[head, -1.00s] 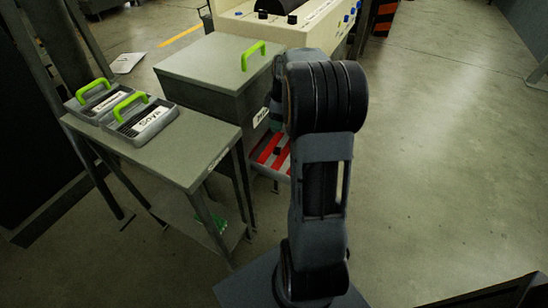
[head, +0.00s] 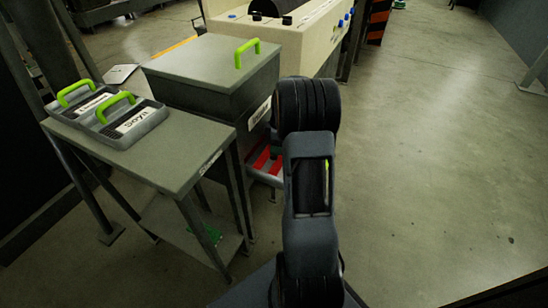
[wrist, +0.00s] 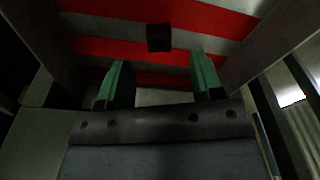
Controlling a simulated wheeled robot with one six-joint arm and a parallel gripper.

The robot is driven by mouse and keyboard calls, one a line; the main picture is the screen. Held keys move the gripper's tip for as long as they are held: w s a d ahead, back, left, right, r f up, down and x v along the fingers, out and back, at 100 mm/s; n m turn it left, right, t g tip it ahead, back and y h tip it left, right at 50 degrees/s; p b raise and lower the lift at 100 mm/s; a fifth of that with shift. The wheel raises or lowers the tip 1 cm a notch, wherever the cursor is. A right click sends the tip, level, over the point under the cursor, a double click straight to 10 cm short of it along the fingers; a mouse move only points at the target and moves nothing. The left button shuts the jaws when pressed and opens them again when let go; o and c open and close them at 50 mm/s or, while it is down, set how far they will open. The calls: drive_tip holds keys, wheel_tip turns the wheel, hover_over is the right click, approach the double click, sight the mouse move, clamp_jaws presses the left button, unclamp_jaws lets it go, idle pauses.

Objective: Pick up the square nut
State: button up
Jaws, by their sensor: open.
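The square nut (wrist: 160,38) is a small dark block with a dark centre. It lies on a red and grey striped surface (wrist: 105,48) in the wrist view. My gripper (wrist: 159,66) has two green fingers standing apart with nothing between them. The nut shows beyond the fingertips, roughly centred between them and not touching either. In the head view my gripper and the nut are hidden behind my arm, and only part of the red striped tray (head: 277,165) shows.
Grey walls flank the striped surface in the wrist view. In the head view a grey cabinet (head: 212,62) with a green handle stands above the tray. A side table (head: 180,150) at left holds two green-handled boxes, one labelled Soya (head: 135,122). The floor at right is clear.

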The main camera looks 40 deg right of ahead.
drive_tip(key=f, duration=0.1)
drive_tip(key=f+b, duration=0.1)
drive_tip(key=f, duration=0.1)
drive_tip(key=f+b, duration=0.1)
drive_tip(key=f, duration=0.1)
drive_tip(key=shift+w+a, duration=0.2)
drive_tip(key=shift+w, duration=0.05)
drive_tip(key=shift+r, duration=0.1)
drive_tip(key=shift+c, duration=0.3)
drive_tip(key=c, duration=0.9)
